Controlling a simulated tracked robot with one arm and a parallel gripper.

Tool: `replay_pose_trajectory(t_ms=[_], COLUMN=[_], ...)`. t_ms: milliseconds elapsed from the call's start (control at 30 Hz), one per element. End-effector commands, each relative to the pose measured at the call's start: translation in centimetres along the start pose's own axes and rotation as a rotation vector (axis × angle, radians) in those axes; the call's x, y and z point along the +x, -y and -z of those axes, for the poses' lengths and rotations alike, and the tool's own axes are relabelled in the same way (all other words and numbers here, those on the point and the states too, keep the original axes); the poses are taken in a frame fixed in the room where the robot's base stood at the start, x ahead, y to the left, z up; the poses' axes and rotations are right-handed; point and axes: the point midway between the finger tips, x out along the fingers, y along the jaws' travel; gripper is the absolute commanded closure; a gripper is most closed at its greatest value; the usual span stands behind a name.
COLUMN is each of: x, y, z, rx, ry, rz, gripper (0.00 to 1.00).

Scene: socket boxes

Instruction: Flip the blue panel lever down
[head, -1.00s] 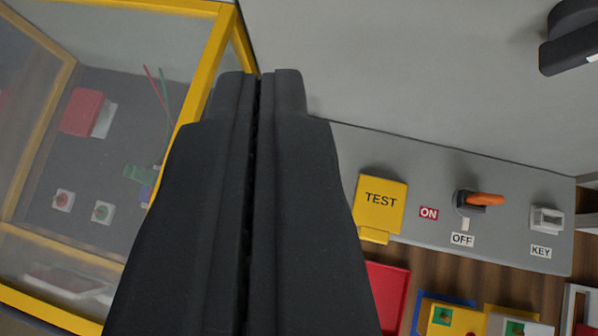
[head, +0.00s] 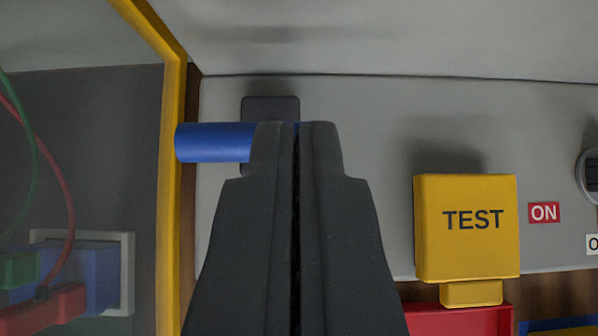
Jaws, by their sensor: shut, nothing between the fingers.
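The blue lever (head: 212,142) is a blue cylinder pointing left from a dark square mount (head: 270,105) on the grey panel (head: 370,110). My gripper (head: 297,125) is shut and empty. Its fingertips overlap the right end of the blue lever and the lower part of the mount in the picture. I cannot tell whether they touch the lever. The fingers hide the lever's right end.
A yellow box marked TEST (head: 467,228) stands on the panel to the right, with a red ON label (head: 544,212) beside it. A yellow-framed clear case (head: 172,190) with wires inside is close on the left. A red object (head: 460,320) lies below.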

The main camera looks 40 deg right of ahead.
Motion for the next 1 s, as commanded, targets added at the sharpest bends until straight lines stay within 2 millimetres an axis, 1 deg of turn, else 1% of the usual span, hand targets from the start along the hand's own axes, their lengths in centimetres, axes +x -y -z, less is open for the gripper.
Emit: replay_pose_trajectory(t_ms=[33, 100, 200, 333, 467, 733, 767, 867, 1000], x=[0.9, 1.8, 3.0, 4.0, 4.3, 4.4, 4.7, 4.5, 4.6], y=[-0.1, -0.1, 0.0, -0.1, 0.0, 0.0, -0.8, -0.3, -0.6], z=[0.0, 0.0, 0.0, 0.0, 0.1, 0.1, 0.4, 0.2, 0.1], rx=[0.0, 0.001, 0.001, -0.001, -0.001, 0.0, 0.004, 0.001, 0.006], ry=[0.002, 0.001, 0.0, 0.0, -0.001, -0.002, -0.001, -0.004, -0.018], rz=[-0.002, -0.001, 0.0, 0.0, 0.0, 0.001, -0.001, 0.0, -0.005], gripper=[1.0, 1.0, 1.0, 1.0, 1.0, 1.0, 1.0, 1.0, 1.0])
